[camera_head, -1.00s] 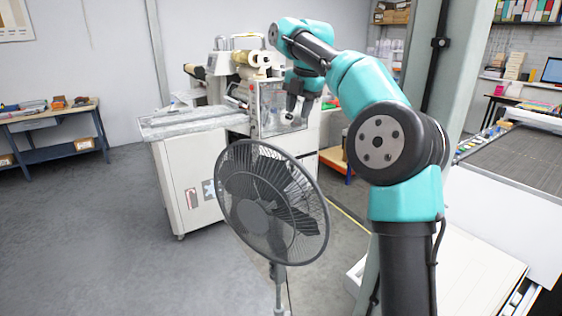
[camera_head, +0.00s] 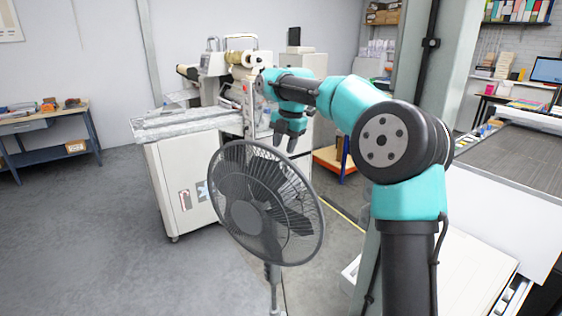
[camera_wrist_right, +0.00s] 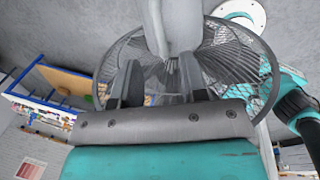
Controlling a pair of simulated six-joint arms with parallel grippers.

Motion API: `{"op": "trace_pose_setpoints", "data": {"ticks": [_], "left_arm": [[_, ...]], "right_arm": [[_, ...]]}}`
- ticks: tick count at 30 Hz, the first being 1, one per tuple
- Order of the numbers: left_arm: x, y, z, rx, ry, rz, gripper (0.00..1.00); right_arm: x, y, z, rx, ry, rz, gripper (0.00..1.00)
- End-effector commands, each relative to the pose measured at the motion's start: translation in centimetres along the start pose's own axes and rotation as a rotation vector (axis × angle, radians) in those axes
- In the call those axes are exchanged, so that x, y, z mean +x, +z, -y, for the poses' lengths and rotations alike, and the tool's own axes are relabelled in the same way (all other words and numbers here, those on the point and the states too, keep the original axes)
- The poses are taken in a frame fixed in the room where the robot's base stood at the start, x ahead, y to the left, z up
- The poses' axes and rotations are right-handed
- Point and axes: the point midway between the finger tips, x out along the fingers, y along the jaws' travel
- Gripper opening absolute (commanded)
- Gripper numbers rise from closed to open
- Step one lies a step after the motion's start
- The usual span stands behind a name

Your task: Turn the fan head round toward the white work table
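The fan (camera_head: 250,215) stands in the middle of the head view. Its round dark grey cage faces toward the camera, slightly left, on a light grey pole. My right gripper (camera_head: 286,142) points down at the upper right rim of the cage, seemingly behind it. In the wrist view its two fingers (camera_wrist_right: 158,82) are apart, with the fan cage (camera_wrist_right: 230,55) beyond them. A pale grey fan part, pole or housing (camera_wrist_right: 172,25), shows at the top; contact cannot be told. A white-faced table (camera_head: 510,215) stands at the right. My left gripper is out of view.
A white machine (camera_head: 190,180) with a metal bed stands behind the fan. A wooden-topped bench (camera_head: 45,115) is at the far left. A pale low surface (camera_head: 465,270) lies at lower right. The floor (camera_head: 90,240) left of the fan is clear.

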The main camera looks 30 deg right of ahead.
Motion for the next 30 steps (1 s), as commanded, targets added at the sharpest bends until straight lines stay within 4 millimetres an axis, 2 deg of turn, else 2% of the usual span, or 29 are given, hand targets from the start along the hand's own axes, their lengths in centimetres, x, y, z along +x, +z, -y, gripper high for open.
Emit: {"op": "trace_pose_setpoints", "data": {"ticks": [6, 12, 23, 30], "left_arm": [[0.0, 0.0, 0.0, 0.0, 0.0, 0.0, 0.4], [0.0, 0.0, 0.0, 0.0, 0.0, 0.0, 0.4], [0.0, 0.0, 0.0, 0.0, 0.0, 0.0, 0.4], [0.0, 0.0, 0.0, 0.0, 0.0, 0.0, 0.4]], "right_arm": [[3.7, -0.1, 0.1, 0.0, -0.002, -0.001, 0.4], [5.9, 0.0, 0.0, 0.001, -0.002, -0.001, 0.4], [6.3, 0.0, 0.0, 0.0, 0.0, 0.0, 0.4], [6.3, 0.0, 0.0, 0.0, 0.0, 0.0, 0.18]]}}
